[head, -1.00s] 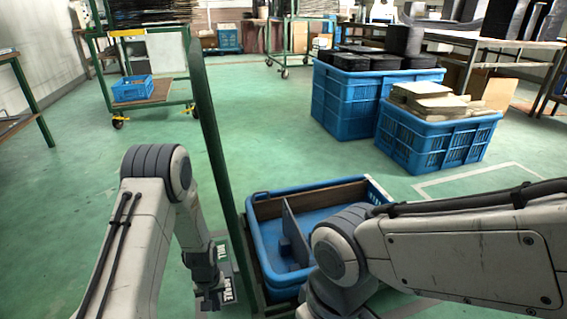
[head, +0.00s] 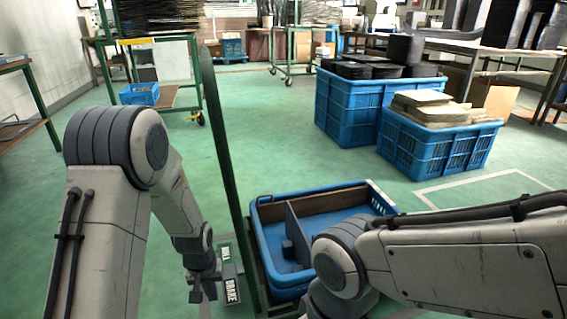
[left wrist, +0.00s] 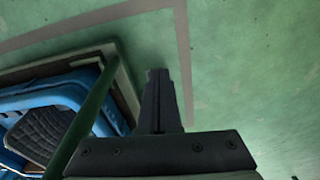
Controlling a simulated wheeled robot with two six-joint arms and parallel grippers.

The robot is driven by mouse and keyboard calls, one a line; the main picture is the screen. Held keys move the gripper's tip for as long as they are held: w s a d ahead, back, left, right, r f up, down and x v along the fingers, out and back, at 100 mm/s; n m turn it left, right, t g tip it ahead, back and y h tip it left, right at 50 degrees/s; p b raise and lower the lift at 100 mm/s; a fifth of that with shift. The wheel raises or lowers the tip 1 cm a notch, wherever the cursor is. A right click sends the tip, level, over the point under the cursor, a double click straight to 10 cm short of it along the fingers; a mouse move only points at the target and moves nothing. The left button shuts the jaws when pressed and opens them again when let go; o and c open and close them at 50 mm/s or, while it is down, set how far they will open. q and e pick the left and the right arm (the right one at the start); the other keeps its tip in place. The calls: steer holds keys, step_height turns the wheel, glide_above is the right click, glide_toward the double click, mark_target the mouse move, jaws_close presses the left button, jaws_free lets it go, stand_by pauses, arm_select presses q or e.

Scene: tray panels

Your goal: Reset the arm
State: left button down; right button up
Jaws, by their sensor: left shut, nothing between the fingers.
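My left arm (head: 105,200) comes in from the left, with its elbow high and its forearm hanging down. My left gripper (head: 205,294) points down, left of the green post and apart from the blue tray. In the left wrist view its two dark fingers (left wrist: 159,100) are together with nothing between them, over green floor. My right arm (head: 460,250) reaches in from the right across the front of the tray. Its gripper is not in view.
A blue tray (head: 262,240) with an inner divider stands beside a green post (head: 225,160). Label plates (head: 231,285) lie close to my left gripper. Blue crates (head: 335,105) with black items and pale stacks stand at back right. A cart (head: 180,97) stands at back left. Mid-floor is clear.

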arm_select(q)
steer(key=s+r+m+t, duration=0.2)
steer(key=s+r, duration=0.7)
steer(key=r, duration=0.4)
steer(key=s+d+r+m+g+h+p, duration=0.15)
steer(key=s+d+r+m+p, duration=0.25)
steer(key=s+d+r+p, duration=0.45)
steer(key=s+d+r+m+g+y+p, duration=0.1)
steer(key=s+d+r+m+g+p, duration=0.3)
steer(key=r, duration=0.8)
step_height(320, 180, up, 37)
steer(key=s+d+t+p, duration=0.1)
steer(key=t+p, duration=0.1)
steer(key=p, duration=3.6)
steer(key=shift+d+n+p, duration=0.15)
steer(key=shift+n+p, duration=0.15)
steer(key=shift+s+f+t+h, duration=0.1)
steer(key=shift+t+h, duration=0.15)
